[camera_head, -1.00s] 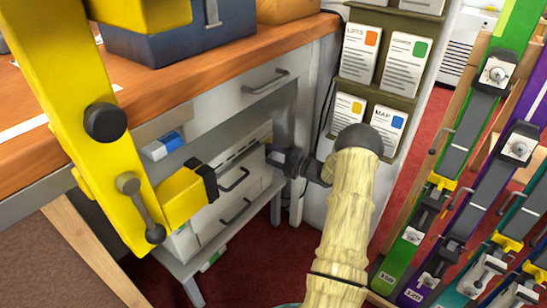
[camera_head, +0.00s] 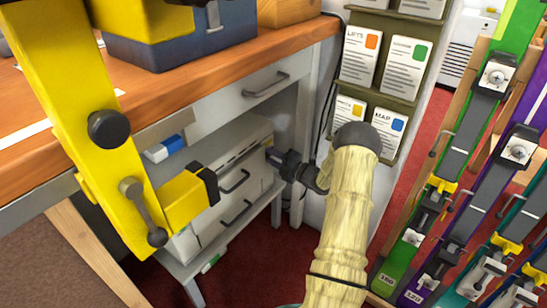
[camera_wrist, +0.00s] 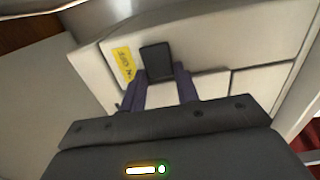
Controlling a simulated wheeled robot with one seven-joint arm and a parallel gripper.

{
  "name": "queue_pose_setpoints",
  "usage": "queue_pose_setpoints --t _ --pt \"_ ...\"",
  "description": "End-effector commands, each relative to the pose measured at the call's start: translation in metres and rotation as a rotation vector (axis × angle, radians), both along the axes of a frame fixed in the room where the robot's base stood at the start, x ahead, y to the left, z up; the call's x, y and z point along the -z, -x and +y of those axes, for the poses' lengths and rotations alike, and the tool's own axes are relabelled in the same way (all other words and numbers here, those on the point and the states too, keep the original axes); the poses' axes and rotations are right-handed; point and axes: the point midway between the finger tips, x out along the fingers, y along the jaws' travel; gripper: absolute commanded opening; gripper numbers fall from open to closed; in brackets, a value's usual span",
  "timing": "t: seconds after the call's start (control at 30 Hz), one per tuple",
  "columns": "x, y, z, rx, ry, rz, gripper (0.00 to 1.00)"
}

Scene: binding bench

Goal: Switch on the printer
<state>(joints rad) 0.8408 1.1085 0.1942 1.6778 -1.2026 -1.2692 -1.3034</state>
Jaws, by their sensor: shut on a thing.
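The printer (camera_head: 250,133) is a pale box with two dark handles on its front, standing low under the bench. In the wrist view its pale side (camera_wrist: 220,50) fills the upper part, with a black switch (camera_wrist: 157,60) beside a yellow label (camera_wrist: 123,63). My gripper (camera_head: 272,156) is at the printer's right side in the head view. In the wrist view my gripper (camera_wrist: 161,70) has a finger on each side of the black switch and is shut on it. The fingertips' exact contact is hard to see. The switch's on or off position cannot be told.
The wooden bench top (camera_head: 215,72) and a drawer (camera_head: 250,90) are above the printer. A yellow frame with knobs (camera_head: 75,110) stands in front at left. A card rack (camera_head: 395,85) is behind my arm. Several coloured rails (camera_head: 455,160) stand at right.

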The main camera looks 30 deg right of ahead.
Motion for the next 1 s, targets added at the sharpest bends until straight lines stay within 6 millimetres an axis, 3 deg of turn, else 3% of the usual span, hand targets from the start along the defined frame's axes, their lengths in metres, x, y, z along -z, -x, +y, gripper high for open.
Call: queue_pose_setpoints --t 0.17,0.2,0.3,0.67,0.87,1.0 --pt "0.0 0.0 0.0 -0.001 0.001 0.0 0.08" --pt "0.0 0.0 0.0 -0.001 0.001 0.0 0.37" --pt "0.0 0.0 0.0 -0.001 0.001 0.0 0.53" --pt "0.0 0.004 -0.002 -0.001 0.0 0.001 0.53" --pt "-0.002 0.026 -0.011 0.0 0.0 0.003 0.53" --pt "-0.002 0.051 -0.021 0.001 -0.001 0.004 0.53"
